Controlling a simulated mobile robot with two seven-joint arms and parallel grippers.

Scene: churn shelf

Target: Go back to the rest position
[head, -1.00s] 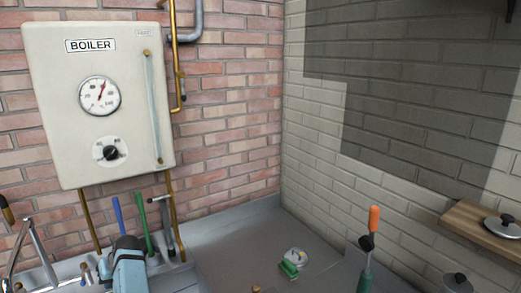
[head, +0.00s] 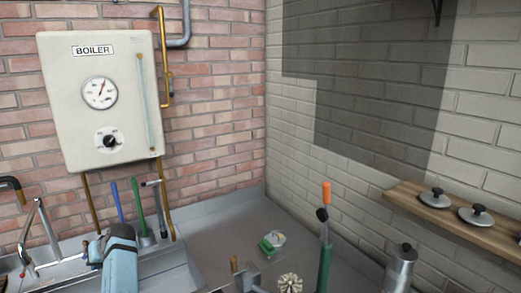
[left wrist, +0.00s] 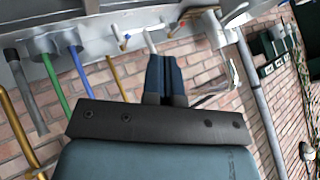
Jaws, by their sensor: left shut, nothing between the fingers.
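My left gripper (head: 118,235) is at the lower left of the head view, light blue with a dark end, over the sink area. In the left wrist view its dark fingers (left wrist: 165,75) are shut together with nothing between them. From the head, the fingertips are mostly hidden by the gripper's own body. My right gripper is in neither view.
A boiler (head: 100,100) hangs on the brick wall, with pipes and a tap (head: 38,235) below. Blue and green handles (head: 138,210) stand behind my left gripper.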

